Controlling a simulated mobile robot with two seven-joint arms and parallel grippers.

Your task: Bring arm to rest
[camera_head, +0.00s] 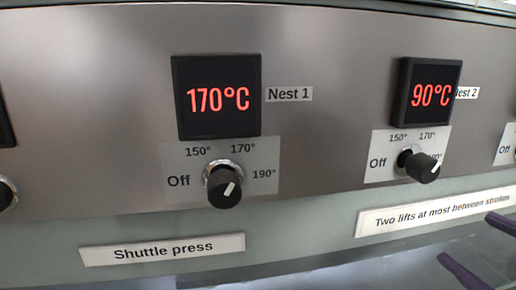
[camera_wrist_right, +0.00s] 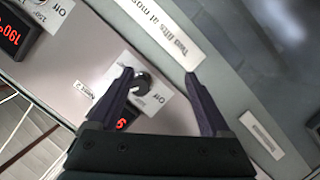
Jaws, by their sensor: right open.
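My right gripper (camera_head: 466,238) shows as two dark purple fingers at the lower right of the head view. In the right wrist view the fingers of my right gripper (camera_wrist_right: 158,74) are spread apart and empty. The black Nest 2 knob (camera_head: 422,165) stands up and left of the fingers in the head view. In the wrist view this knob (camera_wrist_right: 141,84) appears between the fingers; contact does not show. The Nest 2 display (camera_head: 431,94) reads 90°C. My left gripper is not in view.
The Nest 1 display (camera_head: 218,98) reads 170°C above its black knob (camera_head: 224,186). A "Shuttle press" label (camera_head: 163,250) and a "Two lifts at most between strokes" label (camera_head: 434,212) sit on the lower panel. Another lit display (camera_wrist_right: 12,36) shows in the wrist view.

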